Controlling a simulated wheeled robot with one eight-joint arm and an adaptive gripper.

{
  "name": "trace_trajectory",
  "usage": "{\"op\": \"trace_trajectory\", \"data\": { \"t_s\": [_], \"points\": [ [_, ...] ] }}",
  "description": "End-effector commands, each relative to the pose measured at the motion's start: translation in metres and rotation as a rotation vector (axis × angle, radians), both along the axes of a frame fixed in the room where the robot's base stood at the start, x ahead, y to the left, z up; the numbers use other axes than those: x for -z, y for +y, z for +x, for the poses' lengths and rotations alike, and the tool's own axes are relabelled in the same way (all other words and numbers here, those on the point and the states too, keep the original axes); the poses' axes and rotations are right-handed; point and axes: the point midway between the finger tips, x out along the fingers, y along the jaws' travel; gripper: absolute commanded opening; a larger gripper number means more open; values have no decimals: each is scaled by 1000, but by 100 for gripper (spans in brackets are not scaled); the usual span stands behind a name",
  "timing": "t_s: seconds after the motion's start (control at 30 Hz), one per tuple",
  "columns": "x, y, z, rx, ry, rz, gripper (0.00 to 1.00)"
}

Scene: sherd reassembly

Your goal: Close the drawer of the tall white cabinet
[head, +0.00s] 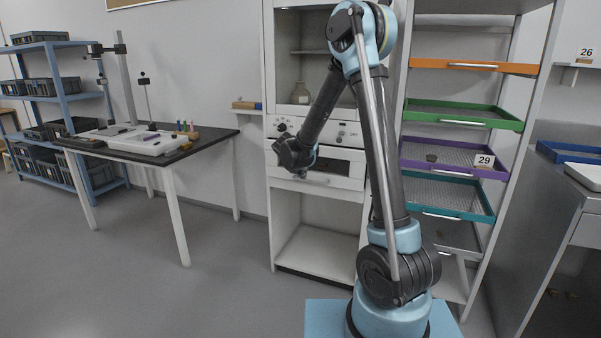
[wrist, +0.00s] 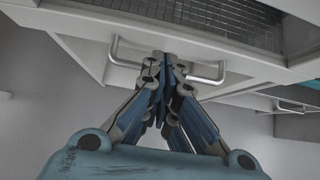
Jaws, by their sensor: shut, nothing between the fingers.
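The tall white cabinet (head: 268,90) stands at the middle of the head view. Its white drawer (head: 335,182) is below the knob panel and appears to stick out, with a dark strip showing above its front edge. My gripper (head: 299,172) is at the left part of the drawer front and partly covers it. In the wrist view my gripper (wrist: 163,62) is shut and empty, with its fingertips at the drawer's bar handle (wrist: 213,79). The handle shows on both sides of the fingers. Whether the fingertips touch it is hidden.
A rack with coloured trays (head: 465,110) stands right of the cabinet, behind my arm. A dark-topped table (head: 205,140) with tools is at left, and a blue shelf (head: 65,95) with crates stands beyond it. The floor (head: 130,280) at front left is clear.

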Motion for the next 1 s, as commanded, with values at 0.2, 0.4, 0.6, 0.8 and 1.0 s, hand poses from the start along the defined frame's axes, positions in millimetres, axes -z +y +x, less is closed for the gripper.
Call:
{"op": "trace_trajectory", "data": {
  "t_s": [0.2,0.4,0.6,0.8,1.0],
  "points": [
    [0,-10,27,2,1,1,0],
    [-1,-13,36,0,1,0,0],
    [-1,-13,37,0,1,0,0],
    [-1,-14,39,0,1,0,0],
    [-1,-24,66,4,0,-1,0]
  ]
}}
